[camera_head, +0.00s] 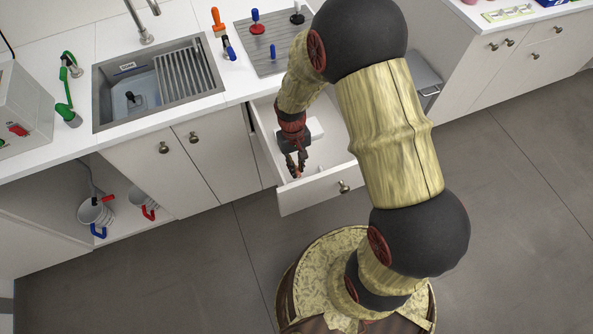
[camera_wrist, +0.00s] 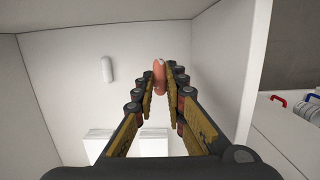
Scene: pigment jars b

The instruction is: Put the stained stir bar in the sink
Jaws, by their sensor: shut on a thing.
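The stained stir bar (camera_wrist: 159,76) is a pinkish-orange rounded rod. In the wrist view my gripper (camera_wrist: 161,85) is shut on it, with a finger on each side and the bar's tip showing beyond them. In the head view my gripper (camera_head: 294,170) points down inside an open white drawer (camera_head: 318,193), near its front left; the bar shows there only as a small orange patch. A clean white stir bar (camera_wrist: 107,69) lies apart in the drawer. The sink (camera_head: 97,105) is a grey basin set in the counter, up and left of the drawer.
A drain rack (camera_head: 186,73) covers the sink's right part, and a faucet (camera_head: 146,36) stands behind it. Orange and blue-handled tools (camera_head: 219,22) stand right of the sink. A white box (camera_head: 316,129) lies in the drawer. Mugs (camera_head: 95,213) sit in the cabinet below.

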